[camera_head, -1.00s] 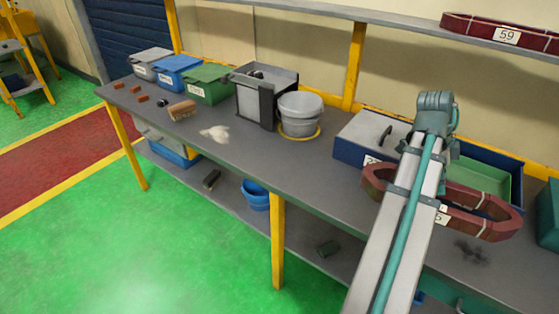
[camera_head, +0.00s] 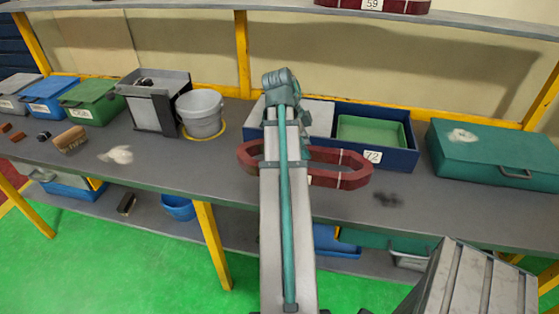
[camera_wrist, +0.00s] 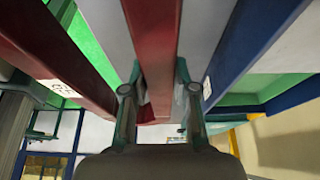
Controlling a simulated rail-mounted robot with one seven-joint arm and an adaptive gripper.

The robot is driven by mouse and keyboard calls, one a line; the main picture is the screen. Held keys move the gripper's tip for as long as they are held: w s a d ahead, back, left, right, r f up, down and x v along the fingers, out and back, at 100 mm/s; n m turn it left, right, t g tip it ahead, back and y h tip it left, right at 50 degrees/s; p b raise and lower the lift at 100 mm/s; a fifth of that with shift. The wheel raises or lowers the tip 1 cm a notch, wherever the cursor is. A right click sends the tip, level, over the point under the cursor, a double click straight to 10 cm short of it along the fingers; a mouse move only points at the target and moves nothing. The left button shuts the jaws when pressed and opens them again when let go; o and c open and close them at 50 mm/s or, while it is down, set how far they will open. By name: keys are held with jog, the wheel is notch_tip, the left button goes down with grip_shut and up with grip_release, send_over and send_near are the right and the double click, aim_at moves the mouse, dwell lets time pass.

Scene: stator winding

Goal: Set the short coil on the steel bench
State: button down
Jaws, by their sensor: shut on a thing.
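A dark red, elongated ring-shaped coil (camera_head: 340,179) is held in front of the blue tray in the head view. My arm covers its middle. My gripper (camera_wrist: 158,78) is shut on one long red side of it (camera_wrist: 150,35) in the wrist view. The other red side (camera_wrist: 45,45), with a white label, shows at the left there. The fingertips are hidden behind my arm in the head view. The grey-topped bench (camera_head: 225,180) on yellow legs runs across the head view. I cannot tell the gap between coil and bench.
A blue tray (camera_head: 400,160) labelled 72 holds a green bin. A teal case (camera_head: 490,160) stands to its right, a grey bucket (camera_head: 200,112) to its left. Another red coil (camera_head: 390,5), labelled 59, lies on the upper shelf. The bench top around a dark smudge (camera_head: 388,198) is clear.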

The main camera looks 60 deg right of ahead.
jog(key=w+f, duration=0.2)
jog(key=w+f+p, duration=0.1)
jog(key=w+f, duration=0.1)
jog(key=w, duration=0.1)
jog(key=w+f, duration=0.3)
jog(key=shift+d+p, duration=0.35)
jog(key=shift+p, duration=0.05)
jog(key=shift+w+f, duration=0.2)
jog(key=shift+f, duration=1.5)
jog(key=c, duration=0.9)
grip_release()
jog(key=shift+r, duration=0.1)
jog(key=b+v, duration=0.2)
jog(key=v, duration=0.9)
jog(key=shift+r, duration=0.35)
jog(key=shift+w, duration=0.25)
